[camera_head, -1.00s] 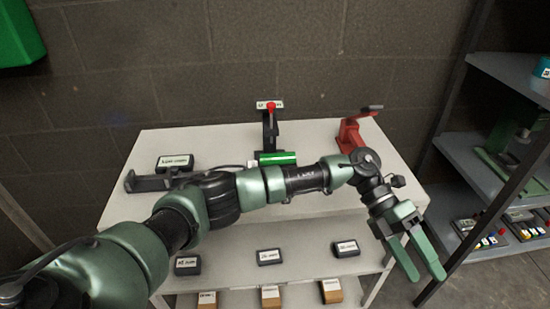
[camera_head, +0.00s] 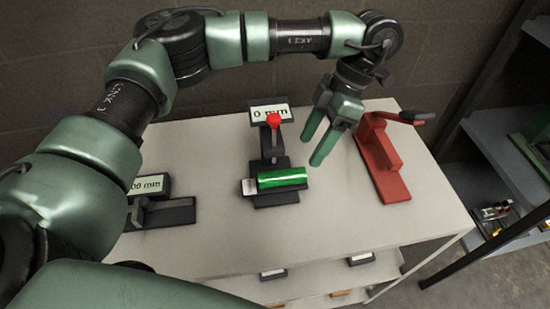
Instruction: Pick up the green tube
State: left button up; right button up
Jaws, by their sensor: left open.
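The green tube (camera_head: 282,178) lies on its side across the base of a black stand with a red knob (camera_head: 273,119) and a "0 mm" display (camera_head: 270,113). A small pale label or block (camera_head: 249,187) sits at its left end. My left gripper (camera_head: 312,153) is open and empty, its two green fingers pointing down and to the left. In the picture it is just above and right of the tube, apart from it. My right gripper is not in view.
The pale table top (camera_head: 330,225) has clear room in front of the tube. A red tool with a dark handle (camera_head: 385,165) stands at the right. A dark gauge with a display (camera_head: 160,205) is at the left. A grey shelf (camera_head: 490,140) stands beyond the right side.

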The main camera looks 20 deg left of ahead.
aim_at(299, 170)
pick_arm(q)
jog(key=x, duration=0.1)
jog(key=p+x, duration=0.1)
jog(key=x, duration=0.1)
jog(key=shift+s+f+p, duration=0.1)
jog(key=shift+s+p, duration=0.2)
jog(key=shift+s, duration=0.15)
jog(key=p+x, duration=0.1)
jog(key=x, duration=0.2)
jog(key=shift+a+f, duration=0.15)
jog(key=shift+f, duration=0.4)
grip_shut()
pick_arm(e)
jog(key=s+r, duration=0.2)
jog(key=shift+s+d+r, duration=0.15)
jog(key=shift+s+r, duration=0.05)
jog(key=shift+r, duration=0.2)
